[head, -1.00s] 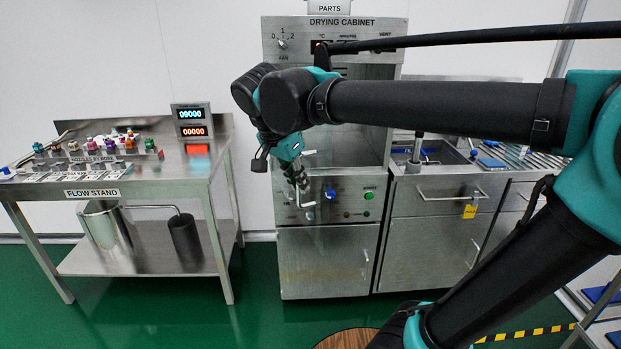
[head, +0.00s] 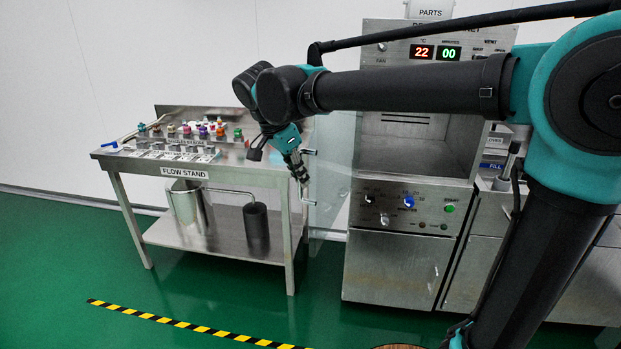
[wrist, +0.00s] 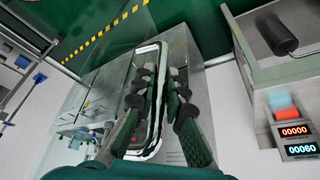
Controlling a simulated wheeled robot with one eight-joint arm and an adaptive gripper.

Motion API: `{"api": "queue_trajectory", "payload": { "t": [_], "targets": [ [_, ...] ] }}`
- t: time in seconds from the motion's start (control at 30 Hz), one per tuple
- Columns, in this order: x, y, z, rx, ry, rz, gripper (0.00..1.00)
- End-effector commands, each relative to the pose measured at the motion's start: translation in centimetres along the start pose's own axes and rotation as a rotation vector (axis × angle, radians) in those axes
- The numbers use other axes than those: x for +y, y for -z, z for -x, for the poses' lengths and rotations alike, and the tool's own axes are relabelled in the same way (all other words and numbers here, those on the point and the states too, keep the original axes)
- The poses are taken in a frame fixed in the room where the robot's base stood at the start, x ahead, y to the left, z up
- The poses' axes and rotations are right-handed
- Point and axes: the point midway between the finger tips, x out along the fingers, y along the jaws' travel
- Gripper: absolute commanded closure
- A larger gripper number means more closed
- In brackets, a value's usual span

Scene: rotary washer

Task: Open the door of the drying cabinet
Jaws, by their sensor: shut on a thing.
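The drying cabinet (head: 368,90) stands right of centre in the head view, with its lit display above an open, empty-looking chamber. Its clear glass door (head: 335,165) is swung out to the left, away from the chamber front. The door's metal handle (head: 311,200) is at the door's free edge. My gripper (head: 301,177) is shut on this handle. In the wrist view the long handle loop (wrist: 158,125) lies between the dark fingers of my gripper (wrist: 160,88).
The flow stand (head: 235,171) is left of the door, close behind my gripper. Nozzles and fittings lie on its top. Counters with drawers (head: 482,240) adjoin the cabinet on the right. The green floor (head: 200,290) in front is clear, with a striped tape line (head: 190,325).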

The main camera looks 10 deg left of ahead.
Motion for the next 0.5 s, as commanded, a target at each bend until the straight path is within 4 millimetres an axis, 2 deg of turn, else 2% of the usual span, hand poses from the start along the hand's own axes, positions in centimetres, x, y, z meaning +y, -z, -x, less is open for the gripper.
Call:
{"api": "queue_trajectory", "payload": {
  "t": [0.43,0.47,0.5],
  "targets": [
    [-0.28,-0.04,0.04,0.001,0.000,0.000,1.00],
    [-0.28,-0.04,0.04,0.001,0.000,0.000,0.85],
    [-0.27,-0.04,0.04,0.001,0.000,0.000,0.80]
  ]
}}
